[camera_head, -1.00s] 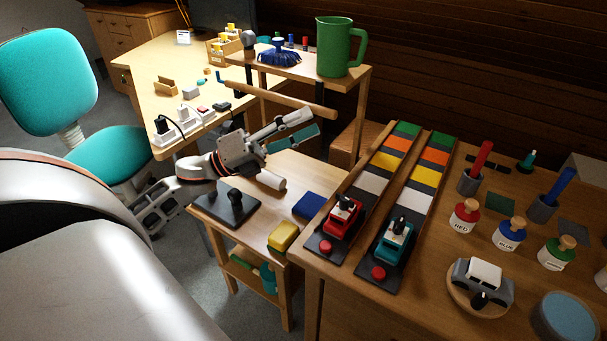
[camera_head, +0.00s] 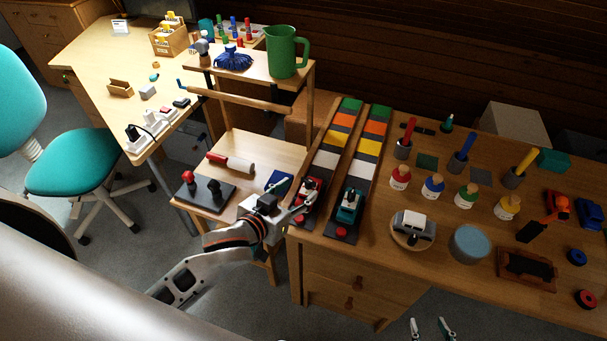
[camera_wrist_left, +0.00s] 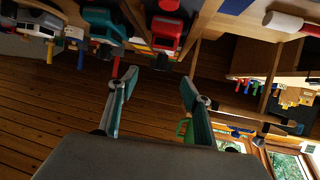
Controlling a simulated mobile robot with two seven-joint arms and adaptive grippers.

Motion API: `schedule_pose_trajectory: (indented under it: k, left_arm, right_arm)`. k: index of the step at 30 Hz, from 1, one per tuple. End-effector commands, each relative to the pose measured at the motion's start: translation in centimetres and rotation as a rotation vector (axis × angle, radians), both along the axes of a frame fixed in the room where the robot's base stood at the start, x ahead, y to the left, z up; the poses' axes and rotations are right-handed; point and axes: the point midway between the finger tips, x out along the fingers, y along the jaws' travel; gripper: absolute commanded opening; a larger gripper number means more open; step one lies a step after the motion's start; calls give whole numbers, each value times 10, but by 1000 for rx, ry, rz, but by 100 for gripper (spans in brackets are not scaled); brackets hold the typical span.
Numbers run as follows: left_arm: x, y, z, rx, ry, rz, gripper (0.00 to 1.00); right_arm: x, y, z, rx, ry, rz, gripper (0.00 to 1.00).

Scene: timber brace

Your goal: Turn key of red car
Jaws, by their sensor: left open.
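The red car (camera_head: 311,187) stands at the near end of the left colour-striped track (camera_head: 327,166). My left gripper (camera_head: 298,194) is open and empty, close to the car's left side, and partly covers it. I cannot tell whether they touch. In the left wrist view the red car (camera_wrist_left: 167,30) is at the top, beyond the spread fingers (camera_wrist_left: 159,79). I cannot make out its key clearly. The teal car (camera_head: 348,206) stands on the track to the right. My right gripper (camera_head: 431,327) shows only its spread fingertips at the bottom edge, with nothing between them.
A red button (camera_head: 341,233) is in front of the teal car. A small side table (camera_head: 262,150) with a dark lever board (camera_head: 205,192) lies left.

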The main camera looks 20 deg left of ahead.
Motion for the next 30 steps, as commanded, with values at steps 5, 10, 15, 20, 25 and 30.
schedule_pose_trajectory:
  k: [5, 10, 15, 20, 25, 30]
  left_arm:
    - [24, -4, -9, 2, -5, 0, 49]
    - [48, -8, -19, 4, -5, 0, 49]
    - [62, -12, -26, 3, -4, -1, 49]
    - [67, -12, -27, 4, -5, 0, 49]
    - [67, -12, -28, 4, -5, 0, 49]
    - [67, -12, -28, 4, -5, 0, 12]
  right_arm:
    - [0, 0, -1, 0, -1, 0, 40]
    - [1, 0, 0, 1, -2, 0, 40]
    - [0, -1, 0, -1, 1, -1, 40]
    - [0, -1, 0, -1, 0, -2, 40]
    - [0, -1, 0, -1, 0, -2, 40]
    - [0, -1, 0, -1, 0, -2, 40]
